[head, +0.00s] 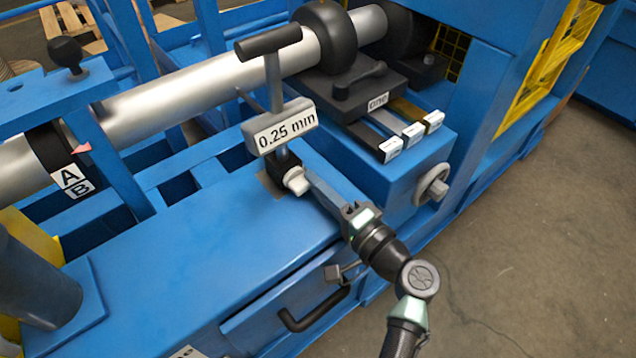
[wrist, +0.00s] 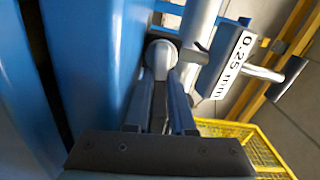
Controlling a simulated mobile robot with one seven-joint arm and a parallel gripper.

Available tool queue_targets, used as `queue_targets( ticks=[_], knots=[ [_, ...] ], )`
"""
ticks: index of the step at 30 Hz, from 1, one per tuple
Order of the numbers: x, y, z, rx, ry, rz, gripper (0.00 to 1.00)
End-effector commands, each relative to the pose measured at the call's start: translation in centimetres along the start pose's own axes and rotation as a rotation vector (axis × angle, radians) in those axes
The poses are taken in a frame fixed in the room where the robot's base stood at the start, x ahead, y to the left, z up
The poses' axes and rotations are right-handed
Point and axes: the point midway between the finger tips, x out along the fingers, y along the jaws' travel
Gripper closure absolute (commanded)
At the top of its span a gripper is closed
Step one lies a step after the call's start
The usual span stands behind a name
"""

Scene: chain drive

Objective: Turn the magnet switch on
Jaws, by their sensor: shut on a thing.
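The magnet switch is a pale knob (head: 297,181) on the side of a dark magnetic base (head: 284,163), which stands on the blue machine bed. In the wrist view the knob (wrist: 160,54) sits at the fingertips. My gripper (head: 304,183) reaches in from the lower right and is shut on the knob; its two fingers (wrist: 163,75) lie on either side of it. The base carries an upright gauge with a "0.25 mm" sign (head: 285,127), also visible in the wrist view (wrist: 229,62). I cannot read the switch's on or off marking.
A long silver shaft (head: 180,95) runs behind the gauge. To the right are a dark block with white-tipped levers (head: 402,142) and a handwheel (head: 431,185). A black handle (head: 315,310) sticks out of the front panel. The floor at right is clear.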

Motion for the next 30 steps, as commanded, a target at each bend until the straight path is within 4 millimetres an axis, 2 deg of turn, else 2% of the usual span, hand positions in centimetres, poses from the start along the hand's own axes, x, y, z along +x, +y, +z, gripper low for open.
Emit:
queue_targets(
  ticks=[10,11,15,30],
  knots=[
    [-0.06,0.13,0.02,0.002,0.000,0.002,1.00],
    [-0.06,0.13,0.02,0.001,0.000,0.002,0.72],
    [-0.05,0.14,0.02,0.001,0.000,0.003,0.47],
    [-0.08,0.46,0.06,0.003,0.001,0.008,0.47]
  ],
)
